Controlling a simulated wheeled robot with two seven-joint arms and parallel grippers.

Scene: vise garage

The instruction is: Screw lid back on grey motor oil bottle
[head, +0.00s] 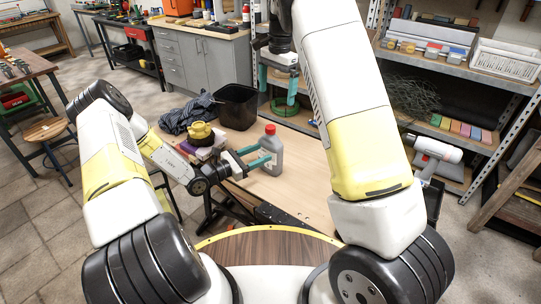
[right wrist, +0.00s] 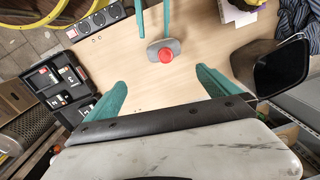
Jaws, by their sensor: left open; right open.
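The grey motor oil bottle (head: 271,156) stands upright on the wooden bench. Its red lid (head: 270,129) sits on top; I cannot tell how tightly. The right wrist view shows the lid (right wrist: 166,56) from above on the grey bottle (right wrist: 154,47). My left gripper (head: 262,156) is open, its teal fingers reaching the bottle's left side at body height; I cannot tell whether they touch it. Its fingers (right wrist: 154,32) also show in the right wrist view. My right gripper (head: 279,88) is open and empty, raised above the bench; its fingers (right wrist: 162,82) are spread wide, with the lid beyond them.
A black bin (head: 238,106) stands on the bench behind the bottle, beside a dark cloth (head: 188,113). A yellow item (head: 200,132) lies on a small stack left of the bin. Metal shelves (head: 460,68) stand at the right.

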